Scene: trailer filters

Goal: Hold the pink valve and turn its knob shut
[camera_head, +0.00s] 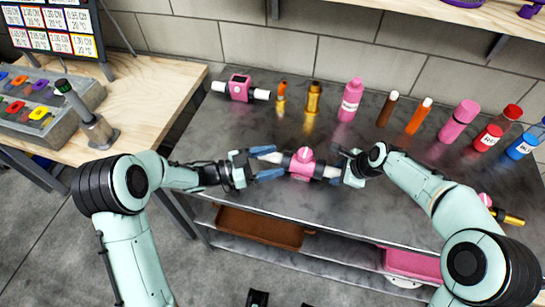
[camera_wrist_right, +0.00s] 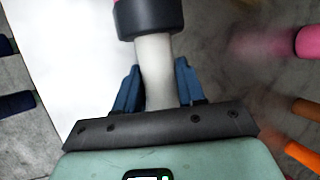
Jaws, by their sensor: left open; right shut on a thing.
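The pink valve (camera_head: 293,164) has a round pink knob (camera_head: 305,154), dark collars and white pipe ends. It lies between my two grippers near the front of the grey table. My right gripper (camera_head: 339,175) is shut on its right white pipe end; in the right wrist view the blue fingers stand either side of the white pipe (camera_wrist_right: 157,75), below a black collar (camera_wrist_right: 150,18). My left gripper (camera_head: 265,163) is open, its blue fingers spread around the left end without visibly gripping it. Whether the valve touches the table is unclear.
Another pink valve (camera_head: 239,88) lies at the back left. Brass fittings (camera_head: 313,98), a pink bottle (camera_head: 350,99) and several coloured cylinders and bottles stand along the back of the table (camera_head: 225,125). A wooden bench (camera_head: 150,95) adjoins on the left. A brown tray (camera_head: 258,229) sits on the shelf below.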

